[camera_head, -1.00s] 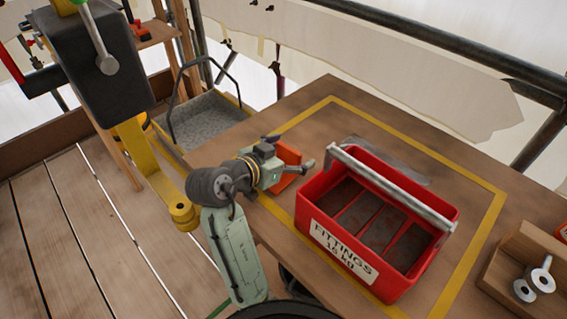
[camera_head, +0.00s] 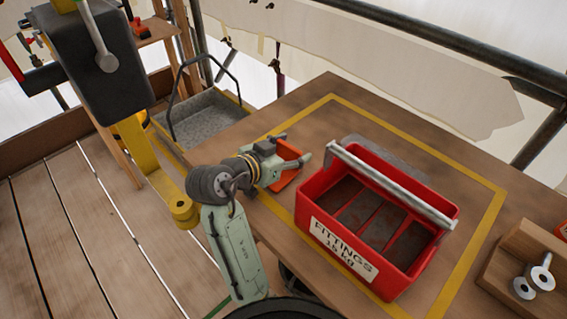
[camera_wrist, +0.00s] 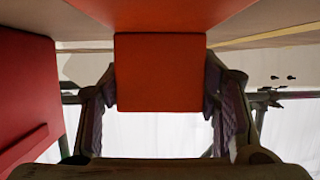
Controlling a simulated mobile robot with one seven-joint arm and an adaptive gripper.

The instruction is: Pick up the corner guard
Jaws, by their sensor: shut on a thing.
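The orange corner guard (camera_head: 290,162) is at the left edge of the wooden table, just left of the red fittings tray. My gripper (camera_head: 289,154) is shut on it and partly hides it. In the wrist view the guard (camera_wrist: 160,72) fills the space between the two fingers, with a finger against each side. Whether the guard still touches the table is not clear from these views.
The red fittings tray (camera_head: 353,268) with a grey handle stands close to the right of my gripper, on a table (camera_head: 300,106) marked with a yellow line. A wooden block with bolts (camera_head: 522,262) is at far right. A grey bin (camera_head: 205,118) stands behind left.

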